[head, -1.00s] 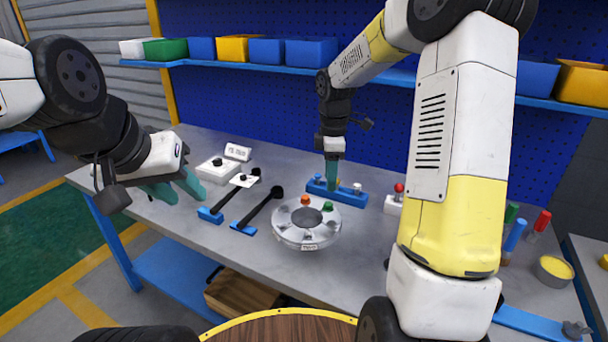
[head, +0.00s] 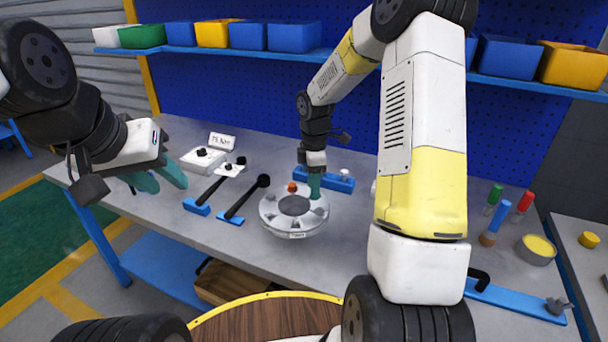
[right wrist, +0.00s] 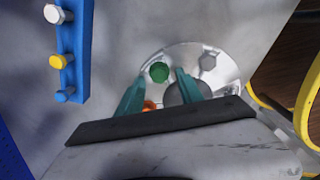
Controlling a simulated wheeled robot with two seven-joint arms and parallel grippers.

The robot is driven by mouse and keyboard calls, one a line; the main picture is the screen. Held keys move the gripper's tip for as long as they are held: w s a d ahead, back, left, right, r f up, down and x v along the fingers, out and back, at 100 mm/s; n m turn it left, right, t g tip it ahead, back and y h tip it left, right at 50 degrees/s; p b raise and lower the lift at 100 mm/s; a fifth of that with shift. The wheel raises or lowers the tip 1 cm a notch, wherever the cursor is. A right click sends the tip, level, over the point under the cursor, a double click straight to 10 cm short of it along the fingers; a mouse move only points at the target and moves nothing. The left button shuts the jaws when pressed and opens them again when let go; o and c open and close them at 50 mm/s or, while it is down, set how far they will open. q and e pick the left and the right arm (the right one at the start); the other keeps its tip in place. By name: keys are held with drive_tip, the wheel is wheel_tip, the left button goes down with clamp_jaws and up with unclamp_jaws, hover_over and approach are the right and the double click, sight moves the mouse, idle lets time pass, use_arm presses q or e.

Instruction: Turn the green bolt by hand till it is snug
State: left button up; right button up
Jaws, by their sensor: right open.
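The round silver flanged shell (head: 272,222) sits on the grey bench. An orange bolt (head: 292,187) stands on its rim. The green bolt (right wrist: 159,72) shows in the right wrist view on the shell's rim; in the head view my right gripper hides it. My right gripper (head: 314,196) points down at the shell's right rim. In the right wrist view its teal fingers (right wrist: 160,78) are apart, with the green bolt's head between the tips; I cannot tell whether they touch it. My left gripper (head: 166,186) is open and empty, left of the shell.
A blue bolt rack (head: 341,185) stands behind the shell; the right wrist view shows white, yellow and blue bolts on it. Two black-handled tools (head: 246,197) lie left of the shell. A yellow-filled tin (head: 537,249) and upright coloured items stand at right.

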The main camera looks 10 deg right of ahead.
clamp_jaws()
drive_tip(key=shift+m, duration=0.3)
drive_tip(key=m, duration=0.4)
drive_tip(key=shift+w, duration=0.2)
drive_tip(key=m, duration=0.5)
drive_tip(key=shift+w+d+r, duration=0.1)
drive_tip(key=m, duration=0.4)
drive_tip(key=shift+w+d+m, duration=0.1)
drive_tip(key=shift+d+m, duration=0.05)
drive_tip(key=shift+m, duration=0.15)
drive_tip(key=shift+d+m, duration=0.1)
drive_tip(key=shift+m, duration=1.7)
